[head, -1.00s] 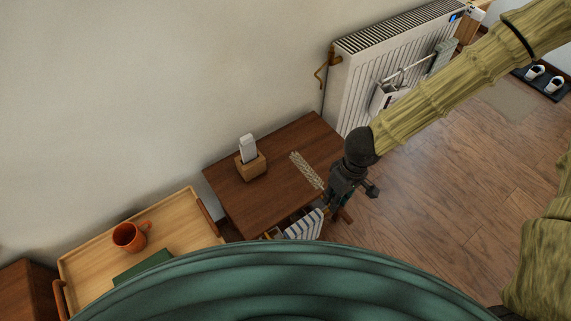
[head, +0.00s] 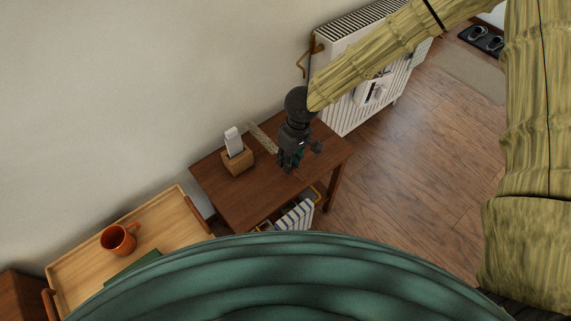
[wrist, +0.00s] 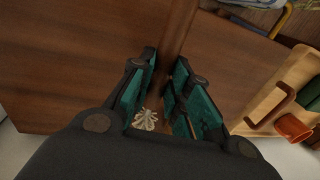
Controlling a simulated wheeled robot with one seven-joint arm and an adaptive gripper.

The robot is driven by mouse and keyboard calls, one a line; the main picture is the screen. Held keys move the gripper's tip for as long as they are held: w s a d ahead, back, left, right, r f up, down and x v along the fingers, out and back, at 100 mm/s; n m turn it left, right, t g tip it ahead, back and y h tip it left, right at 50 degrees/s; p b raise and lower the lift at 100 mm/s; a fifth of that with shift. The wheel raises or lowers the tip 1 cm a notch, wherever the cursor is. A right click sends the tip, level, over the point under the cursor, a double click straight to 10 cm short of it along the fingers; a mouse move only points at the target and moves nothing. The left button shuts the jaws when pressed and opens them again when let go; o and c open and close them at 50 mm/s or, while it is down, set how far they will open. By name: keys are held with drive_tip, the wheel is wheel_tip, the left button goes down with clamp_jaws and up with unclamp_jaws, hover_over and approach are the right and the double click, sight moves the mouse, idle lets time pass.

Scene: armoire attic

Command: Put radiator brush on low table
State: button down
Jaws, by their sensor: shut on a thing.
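The radiator brush, with a pale bristly head (head: 262,138), sticks out up and left from my gripper (head: 290,162) in the head view. My gripper is shut on the brush; its grip on the handle is mostly hidden. In the wrist view, a pale bristly bit (wrist: 147,120) of the brush shows low between the green-padded fingers (wrist: 163,85). The low table (head: 238,205) is dark brown wood. My gripper and the brush are over its top in the head view; I cannot tell whether the brush touches it.
A wooden block holding a white remote (head: 236,155) stands on the table, left of the brush. A striped item (head: 297,216) sits below the table's front edge. A light wooden tray (head: 165,222) with an orange mug (head: 118,240) is at left. A white radiator (head: 350,100) stands behind.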

drive_tip(key=shift+w+a+f, duration=0.1)
drive_tip(key=shift+w+a, duration=0.35)
drive_tip(key=shift+w, duration=0.1)
drive_tip(key=shift+f+b, duration=0.5)
drive_tip(key=shift+f, duration=1.2)
drive_tip(key=shift+f, duration=0.1)
drive_tip(key=c, duration=1.3)
unclamp_jaws()
drive_tip(key=shift+c, duration=0.2)
wheel_tip(320, 180, up, 12)
drive_tip(key=d+p, duration=0.1)
drive_tip(key=p, duration=0.1)
drive_tip(key=shift+w+d, duration=0.3)
drive_tip(key=shift+d, duration=0.1)
